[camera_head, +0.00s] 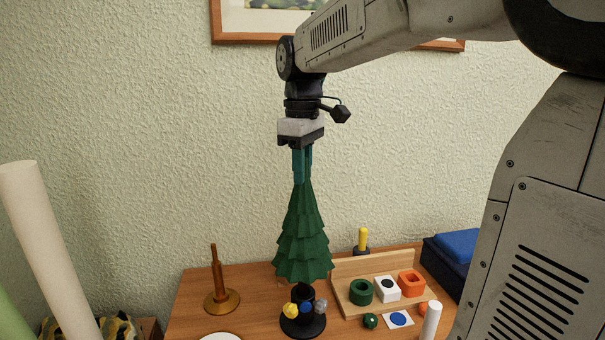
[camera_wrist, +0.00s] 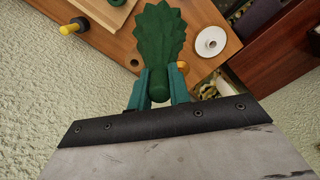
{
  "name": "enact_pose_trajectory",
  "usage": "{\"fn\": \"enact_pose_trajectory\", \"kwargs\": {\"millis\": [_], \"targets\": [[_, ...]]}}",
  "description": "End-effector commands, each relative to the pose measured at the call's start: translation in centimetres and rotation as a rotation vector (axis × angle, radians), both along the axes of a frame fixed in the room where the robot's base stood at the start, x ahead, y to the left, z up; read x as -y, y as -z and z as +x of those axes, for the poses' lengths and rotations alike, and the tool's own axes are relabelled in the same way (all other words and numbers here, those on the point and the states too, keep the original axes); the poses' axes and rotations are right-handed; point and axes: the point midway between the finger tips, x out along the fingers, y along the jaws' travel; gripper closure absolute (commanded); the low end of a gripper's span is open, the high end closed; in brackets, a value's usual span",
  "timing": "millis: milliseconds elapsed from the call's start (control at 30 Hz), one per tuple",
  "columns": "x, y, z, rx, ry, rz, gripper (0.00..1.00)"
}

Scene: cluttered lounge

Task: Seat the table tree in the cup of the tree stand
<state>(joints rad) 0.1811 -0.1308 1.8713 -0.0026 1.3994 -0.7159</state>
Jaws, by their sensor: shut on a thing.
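My gripper (camera_head: 302,178) is shut on the top of the green table tree (camera_head: 303,235), with a teal finger on each side. The tree hangs upright. In the wrist view the tree (camera_wrist: 159,38) extends away from my gripper (camera_wrist: 160,92). The black tree stand (camera_head: 303,327) is on the table directly below the tree in the head view, with yellow, blue and grey knobs around its cup. The tree's lower end meets the cup in the picture; I cannot tell whether it is inside. In the wrist view the tree hides most of the stand.
The wooden table (camera_head: 192,300) carries a brown peg on a round base (camera_head: 221,299) at left. At right is a wooden rack (camera_head: 348,272) with green, white and orange pieces. A white cylinder (camera_head: 431,322) stands in front. A white dish (camera_wrist: 210,41) lies nearby.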

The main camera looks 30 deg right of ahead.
Motion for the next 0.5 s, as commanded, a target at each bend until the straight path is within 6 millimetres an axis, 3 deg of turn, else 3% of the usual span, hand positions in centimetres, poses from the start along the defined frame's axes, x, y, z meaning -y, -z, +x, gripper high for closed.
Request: {"fn": "enact_pose_trajectory", "kwargs": {"millis": [500], "targets": [[0.0, -2.2, 0.0, 0.003, 0.0, -0.001, 1.0]]}}
